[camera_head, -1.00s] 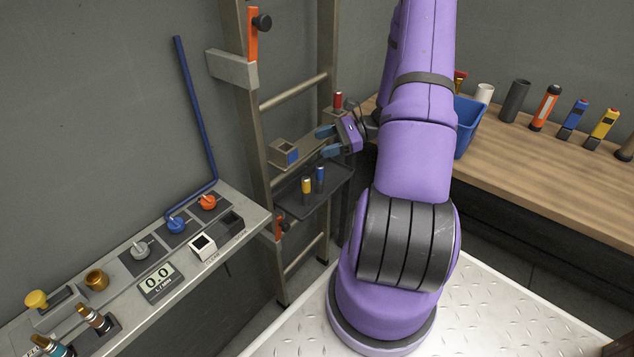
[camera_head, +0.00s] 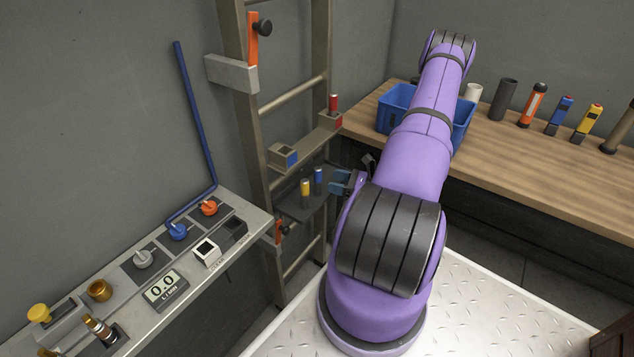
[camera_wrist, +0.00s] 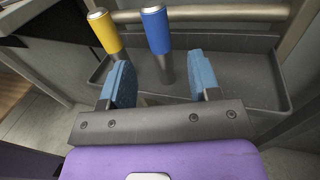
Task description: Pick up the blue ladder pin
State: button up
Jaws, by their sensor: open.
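The blue ladder pin (camera_head: 319,177) stands upright on a small dark tray (camera_head: 297,209) fixed to the ladder, beside a yellow pin (camera_head: 305,188). In the wrist view the blue pin (camera_wrist: 156,32) has a grey lower shaft and a pale top; the yellow pin (camera_wrist: 104,34) stands to its left. My gripper (camera_head: 342,181) is open and empty, just right of the blue pin. In the wrist view its blue fingers (camera_wrist: 163,82) point toward the pins, and the blue pin shows beyond the gap between them. The pin's foot is partly hidden.
A metal ladder (camera_head: 243,110) carries a red pin (camera_head: 333,104) and a square socket with a blue mark (camera_head: 285,157) above the tray. A wooden bench (camera_head: 520,155) with a blue bin (camera_head: 395,100) is on the right; a control panel (camera_head: 150,275) is at the left.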

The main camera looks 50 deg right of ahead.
aim_at(318, 181)
jog(key=x, duration=0.8)
jog(key=shift+w, duration=0.2)
grip_shut()
jog(key=shift+r, duration=0.2)
